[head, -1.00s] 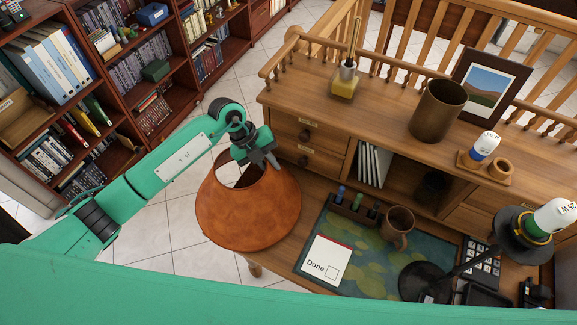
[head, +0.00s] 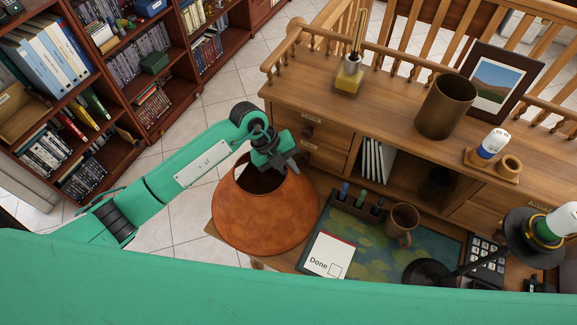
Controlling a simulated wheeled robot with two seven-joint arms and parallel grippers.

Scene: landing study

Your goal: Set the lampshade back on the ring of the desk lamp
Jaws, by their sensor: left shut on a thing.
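An orange-brown, cone-shaped lampshade (head: 262,215) hangs from my left gripper (head: 279,166), which is shut on its upper rim at the right. The shade is over the desk's left front corner; I cannot tell how high. The desk lamp stands at the right, with a round dark base (head: 428,273), a slanting arm and a dark head with a ring (head: 526,236). A white and green bulb (head: 558,226) points up out of the ring. The shade is well to the left of the lamp. My right gripper is not in view.
Between shade and lamp lie a Done notepad (head: 329,255), a pen holder (head: 357,205) and a brown mug (head: 402,219) on a green-blue mat (head: 372,250). A brown cylinder (head: 446,106), diffuser (head: 348,79) and picture frame (head: 496,88) stand on the upper shelf.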

